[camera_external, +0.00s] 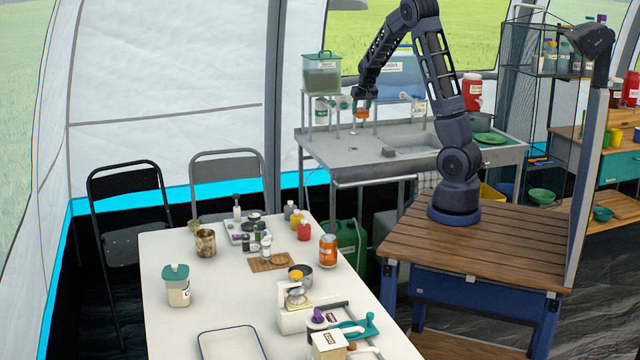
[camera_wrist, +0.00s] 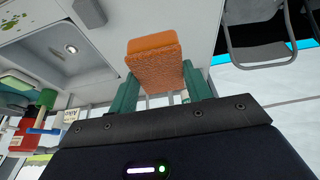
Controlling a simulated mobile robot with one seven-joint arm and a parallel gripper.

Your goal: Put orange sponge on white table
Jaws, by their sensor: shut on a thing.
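The orange sponge (camera_wrist: 155,62) is a small orange block between the two green fingers of my gripper (camera_wrist: 160,92) in the wrist view. My gripper is shut on it. In the external view my gripper (camera_external: 362,104) and the sponge (camera_external: 362,114) are small, above the grey sink counter (camera_external: 345,155) at the back. The sponge appears to be held clear of the counter. The white table (camera_external: 185,325) stands in the front left, apart from my gripper, with many items on it.
Bare table shows around the lidded jar. Two chairs (camera_external: 228,160) stand behind it.

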